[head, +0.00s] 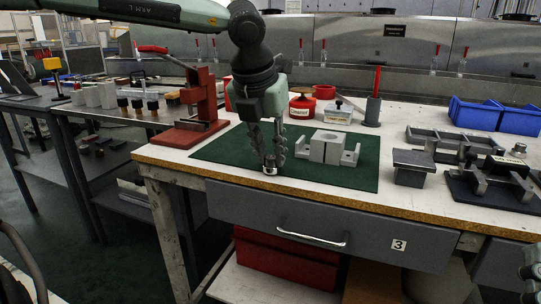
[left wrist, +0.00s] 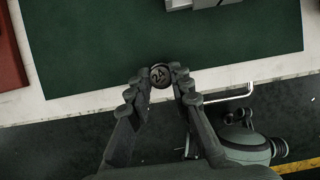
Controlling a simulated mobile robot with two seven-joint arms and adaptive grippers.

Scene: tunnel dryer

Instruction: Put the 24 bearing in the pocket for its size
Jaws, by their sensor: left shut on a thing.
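The 24 bearing is a small round dark piece with a light rim; its face reads 24 in the left wrist view (left wrist: 160,76). In the head view the bearing (head: 270,171) is at the tips of my left gripper (head: 271,160), over the front part of the green mat (head: 350,178). My left gripper is shut on it, one finger on each side. A grey block with a round hole in its top (head: 327,146) stands on the mat, right of the gripper. I cannot make out a size mark on it. Part of my right gripper (head: 531,271) shows at the bottom right edge.
A red press-like stand (head: 197,110) is left of the mat. A small grey stand (head: 412,167), grey fixtures (head: 490,185) and blue bins (head: 497,116) are to the right. The mat's front strip is clear.

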